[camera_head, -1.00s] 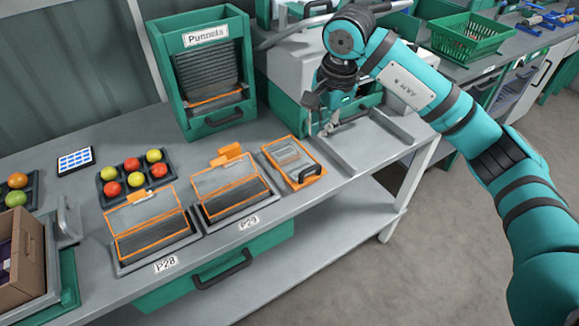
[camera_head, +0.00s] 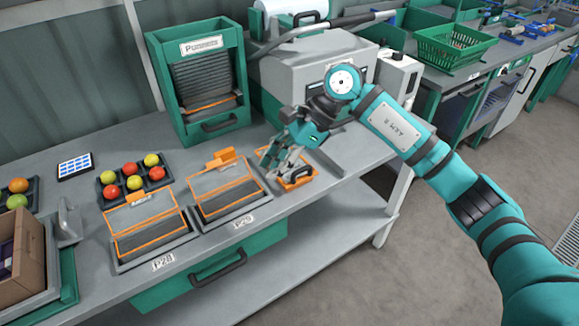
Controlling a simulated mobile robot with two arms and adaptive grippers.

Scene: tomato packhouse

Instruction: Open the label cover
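The flat case with an orange frame (camera_head: 310,181) and a dark handle (camera_head: 300,175) lies near the table's front edge, right of the box marked P29. I take its lid as the label cover, though no label names it. My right gripper (camera_head: 277,172) points down over its left and back part and hides much of it. The grey fingers look spread apart, with nothing seen between them. I cannot tell whether they touch the cover. The lid looks flat and shut. My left gripper is not in view.
Boxes P29 (camera_head: 230,203) and P28 (camera_head: 152,240) stand to the left with orange-framed clear lids raised. The green Punnets rack (camera_head: 196,48) stands behind. A grey machine (camera_head: 290,72) stands at back right. A tray of tomatoes (camera_head: 112,202) lies at left.

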